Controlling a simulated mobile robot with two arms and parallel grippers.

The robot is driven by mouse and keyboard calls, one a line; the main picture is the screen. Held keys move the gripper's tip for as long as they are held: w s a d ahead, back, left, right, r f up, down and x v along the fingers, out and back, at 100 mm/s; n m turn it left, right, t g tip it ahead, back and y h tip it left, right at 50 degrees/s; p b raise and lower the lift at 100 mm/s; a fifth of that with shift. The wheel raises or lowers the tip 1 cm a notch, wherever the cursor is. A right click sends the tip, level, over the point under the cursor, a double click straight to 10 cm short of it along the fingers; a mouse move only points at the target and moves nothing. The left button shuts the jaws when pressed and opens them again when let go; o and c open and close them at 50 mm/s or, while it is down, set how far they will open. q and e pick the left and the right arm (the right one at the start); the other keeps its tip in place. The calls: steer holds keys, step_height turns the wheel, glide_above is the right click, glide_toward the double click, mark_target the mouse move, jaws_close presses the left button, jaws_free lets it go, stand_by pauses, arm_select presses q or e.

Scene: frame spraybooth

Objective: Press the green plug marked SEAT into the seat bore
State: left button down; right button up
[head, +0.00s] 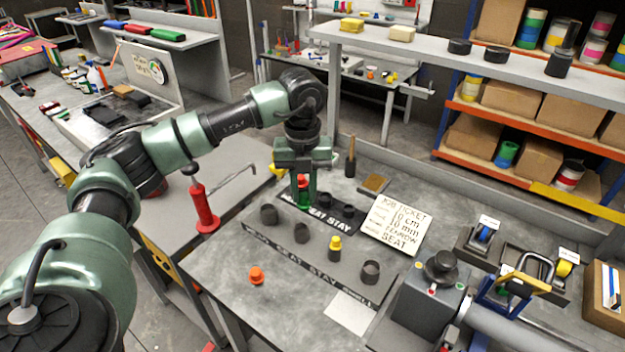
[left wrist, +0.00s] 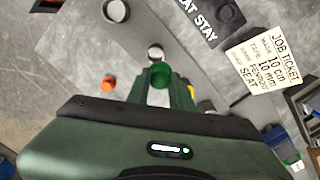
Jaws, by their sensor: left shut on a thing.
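My left gripper (head: 303,198) points down over the dark bore blocks and is shut on a green plug, which shows between its fingertips in the left wrist view (left wrist: 161,74). A yellow plug (head: 335,243) stands in this block. A black SEAT STAY plate (head: 325,216) lies behind it. The plug's own marking is not readable.
An orange plug (head: 256,275) stands on the bench in front of the block. A job ticket (head: 396,223) reading SEAT lies to the right. A red-handled tool (head: 204,208) stands at the left, and a grey machine (head: 425,305) with a black knob at the right.

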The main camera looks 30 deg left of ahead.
mark_target(300, 207)
arm_select(q)
steer(key=shift+s+a+f, duration=0.15)
steer(key=shift+s+f, duration=0.05)
steer(key=shift+w+a+f, duration=0.2)
steer(key=shift+a+f, duration=0.1)
steer(key=shift+a, duration=0.35)
steer(key=shift+s+d, duration=0.1)
steer(key=shift+d, duration=0.15)
steer(key=shift+f+b, duration=0.3)
steer(key=shift+b, duration=0.1)
steer(key=shift+f+b, duration=0.5)
steer(key=shift+f, duration=0.25)
steer(key=shift+f+b, duration=0.8)
steer(key=shift+f, duration=0.4)
arm_select(e)
steer(key=a+f, duration=0.3)
steer(key=shift+f, duration=0.1)
steer(key=shift+d, duration=0.45)
